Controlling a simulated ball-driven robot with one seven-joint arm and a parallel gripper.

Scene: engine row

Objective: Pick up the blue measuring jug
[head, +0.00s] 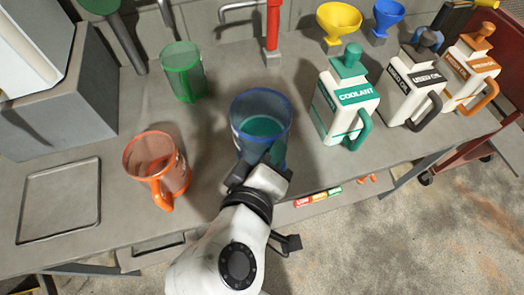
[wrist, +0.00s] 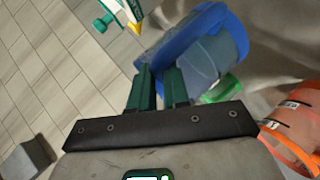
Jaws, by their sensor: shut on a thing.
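The blue measuring jug (head: 243,143) is near the front middle of the bench, with teal showing inside it. In the wrist view the jug (wrist: 215,45) is tilted in the picture, just beyond the fingertips. My gripper (head: 268,160) is at the jug's near side, where its handle is. It is shut on the jug; the green fingers (wrist: 162,75) show side by side in the wrist view. The fingers and wrist hide most of the handle. I cannot tell whether the jug's base touches the bench.
An orange jug (head: 155,165) stands left and a green jug (head: 183,72) behind left. A coolant can (head: 345,98), used oil can (head: 410,85) and fresh oil can (head: 470,68) stand right. Yellow (head: 338,20) and blue (head: 385,15) funnels are behind. A wire-framed tray (head: 60,169) lies far left.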

